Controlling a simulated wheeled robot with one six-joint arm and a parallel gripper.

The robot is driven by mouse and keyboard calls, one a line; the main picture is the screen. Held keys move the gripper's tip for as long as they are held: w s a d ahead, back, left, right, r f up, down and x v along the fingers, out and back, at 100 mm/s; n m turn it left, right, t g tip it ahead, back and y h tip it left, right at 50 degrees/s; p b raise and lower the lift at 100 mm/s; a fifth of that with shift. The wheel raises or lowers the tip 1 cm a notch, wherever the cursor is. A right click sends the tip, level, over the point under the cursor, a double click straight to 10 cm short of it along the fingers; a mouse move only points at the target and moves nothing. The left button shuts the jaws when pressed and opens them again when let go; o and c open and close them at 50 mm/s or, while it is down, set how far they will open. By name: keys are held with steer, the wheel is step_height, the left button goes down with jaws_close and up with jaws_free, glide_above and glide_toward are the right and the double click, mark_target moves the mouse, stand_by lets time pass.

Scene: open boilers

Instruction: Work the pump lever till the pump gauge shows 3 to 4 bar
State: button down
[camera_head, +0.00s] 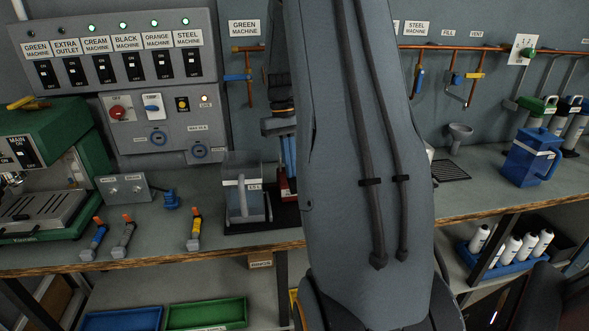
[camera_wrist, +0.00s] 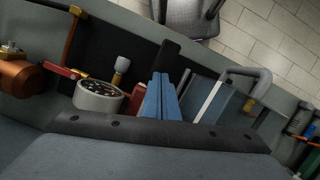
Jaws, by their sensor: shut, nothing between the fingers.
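My gripper (camera_wrist: 159,85) is shut, its blue fingers pressed together with nothing between them. In the head view the fingers (camera_head: 289,155) point down beside the clear water tank (camera_head: 241,190), partly hidden by my arm. A round gauge (camera_wrist: 100,95) with a black face and white marks sits left of the fingers in the wrist view; its reading is too small to tell. A dark bar (camera_wrist: 170,58), perhaps the pump lever, shows just beyond the fingertips; I cannot tell whether they touch. Red pump parts (camera_head: 284,184) show below the fingers, mostly hidden.
The tank's grey handle (camera_wrist: 258,78) stands right of the fingers in the wrist view. A red-handled valve (camera_wrist: 62,71) and copper fitting (camera_wrist: 18,76) are at its left. A switch panel (camera_head: 118,55), green machine (camera_head: 50,150) and blue jug (camera_head: 530,157) line the bench.

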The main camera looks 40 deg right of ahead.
steer(key=shift+w+d+r, duration=0.15)
steer(key=shift+w+r, duration=0.05)
steer(key=shift+w, duration=0.35)
steer(key=shift+w+d+r, duration=0.15)
steer(key=shift+w, duration=0.35)
steer(key=b+v, duration=0.2)
steer(key=v, duration=0.5)
steer(key=shift+r, duration=0.4)
steer(key=shift+t, duration=0.7)
steer(key=s+r+p, duration=0.1)
steer(key=p, duration=0.2)
steer(key=s+a+r+p, duration=0.1)
steer(key=s+p, duration=0.1)
steer(key=p, duration=0.1)
steer(key=s+r+p, duration=0.1)
steer(key=p, duration=0.2)
steer(key=shift+s+a, duration=0.15)
steer(key=shift+s, duration=0.05)
steer(key=shift+f, duration=0.2)
